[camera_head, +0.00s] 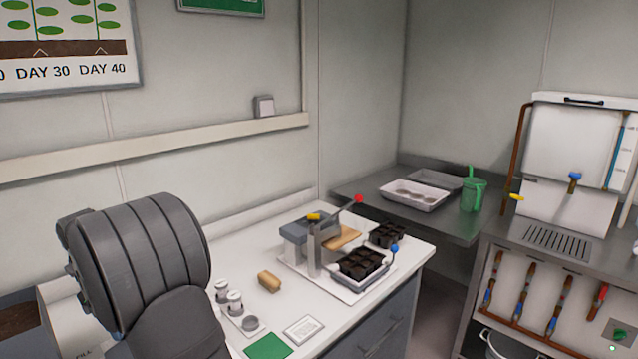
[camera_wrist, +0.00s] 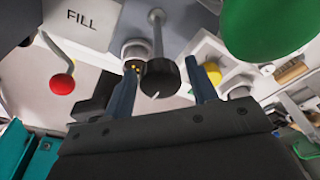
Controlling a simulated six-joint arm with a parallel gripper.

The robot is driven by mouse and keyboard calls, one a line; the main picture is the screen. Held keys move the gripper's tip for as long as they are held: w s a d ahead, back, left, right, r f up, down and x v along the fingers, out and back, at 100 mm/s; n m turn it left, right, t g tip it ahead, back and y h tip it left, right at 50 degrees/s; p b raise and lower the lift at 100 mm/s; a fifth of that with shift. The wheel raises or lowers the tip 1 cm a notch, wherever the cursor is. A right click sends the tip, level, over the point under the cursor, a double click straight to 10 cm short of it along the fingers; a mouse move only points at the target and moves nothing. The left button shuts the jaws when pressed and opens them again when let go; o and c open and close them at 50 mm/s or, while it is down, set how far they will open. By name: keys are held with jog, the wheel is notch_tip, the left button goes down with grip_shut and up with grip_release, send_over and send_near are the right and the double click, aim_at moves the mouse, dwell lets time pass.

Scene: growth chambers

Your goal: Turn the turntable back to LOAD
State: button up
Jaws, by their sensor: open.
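My gripper (camera_wrist: 162,72) is open in the wrist view, its two dark fingers pointing away from the camera. A black round knob (camera_wrist: 159,80) with a small white mark shows between the fingertips, with a gap on each side. A grey rod (camera_wrist: 157,35) runs up from the knob over a grey surface (camera_wrist: 186,20). A white panel beside it bears the word FILL (camera_wrist: 84,18). I cannot tell for sure which part is the turntable, and no LOAD mark is readable. In the head view my arm hides the gripper and most of this area.
In the wrist view a red ball (camera_wrist: 63,84) on a curved rod is at left and a large green round thing (camera_wrist: 265,22) at upper right. In the head view the bench holds a tan block (camera_head: 269,282), a lever press (camera_head: 311,250) and black cell trays (camera_head: 365,265).

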jog(key=shift+r, duration=3.45)
